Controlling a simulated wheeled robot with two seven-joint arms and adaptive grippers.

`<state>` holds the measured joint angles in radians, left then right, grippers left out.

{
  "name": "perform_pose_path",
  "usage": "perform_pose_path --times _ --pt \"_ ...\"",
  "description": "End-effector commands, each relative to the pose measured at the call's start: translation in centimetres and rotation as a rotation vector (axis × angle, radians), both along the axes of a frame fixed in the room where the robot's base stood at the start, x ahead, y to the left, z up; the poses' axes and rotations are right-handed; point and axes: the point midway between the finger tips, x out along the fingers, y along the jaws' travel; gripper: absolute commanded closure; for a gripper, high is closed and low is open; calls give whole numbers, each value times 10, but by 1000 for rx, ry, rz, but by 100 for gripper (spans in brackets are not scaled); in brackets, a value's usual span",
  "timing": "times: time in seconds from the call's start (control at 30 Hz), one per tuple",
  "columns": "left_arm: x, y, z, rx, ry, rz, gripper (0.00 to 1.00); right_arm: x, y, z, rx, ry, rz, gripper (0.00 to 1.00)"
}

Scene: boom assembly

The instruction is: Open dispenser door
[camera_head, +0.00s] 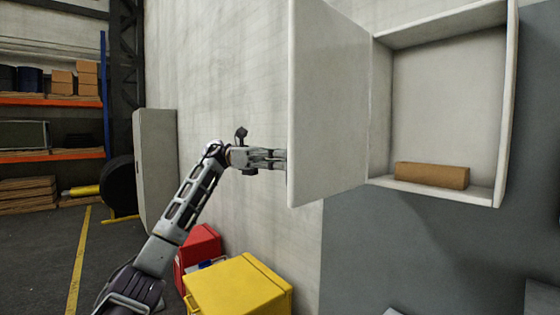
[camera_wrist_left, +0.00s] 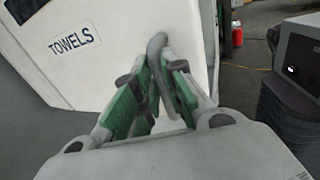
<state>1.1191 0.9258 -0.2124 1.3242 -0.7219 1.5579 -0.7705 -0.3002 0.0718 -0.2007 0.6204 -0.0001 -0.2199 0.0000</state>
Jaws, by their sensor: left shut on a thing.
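The dispenser (camera_head: 442,105) is a white box on the wall at the upper right in the head view. Its door (camera_head: 325,105) stands open, swung out to the left. A brown block (camera_head: 431,176) lies on the dispenser's floor. My left gripper (camera_head: 280,158) is at the door's outer edge, its tips partly hidden behind the door. In the left wrist view the door's white face (camera_wrist_left: 105,45) carries the label "TOWELS". There the green-padded fingers (camera_wrist_left: 158,90) are shut on a grey curved handle (camera_wrist_left: 157,45). My right gripper is not in view.
A yellow box (camera_head: 238,288) and a red box (camera_head: 199,245) stand on the floor below the arm. A grey cabinet (camera_head: 155,170) stands by the wall. Shelves with orange beams (camera_head: 50,100) are at the far left. The floor between is mostly clear.

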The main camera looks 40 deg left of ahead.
Motion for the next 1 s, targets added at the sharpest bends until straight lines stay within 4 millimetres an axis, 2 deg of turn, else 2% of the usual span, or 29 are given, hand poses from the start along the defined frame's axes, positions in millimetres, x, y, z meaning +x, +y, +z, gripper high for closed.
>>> perform_pose_path --times 0.2,0.6,0.63,0.77,1.0 --pt "4 0 2 -7 -2 9 100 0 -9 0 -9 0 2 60" --pt "4 0 2 -7 -2 8 100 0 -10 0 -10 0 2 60" --pt "4 0 2 -7 -2 8 84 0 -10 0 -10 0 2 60" --pt "3 -1 3 -7 -2 7 68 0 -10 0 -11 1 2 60" --pt "3 0 2 -7 -2 6 67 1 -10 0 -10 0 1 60"
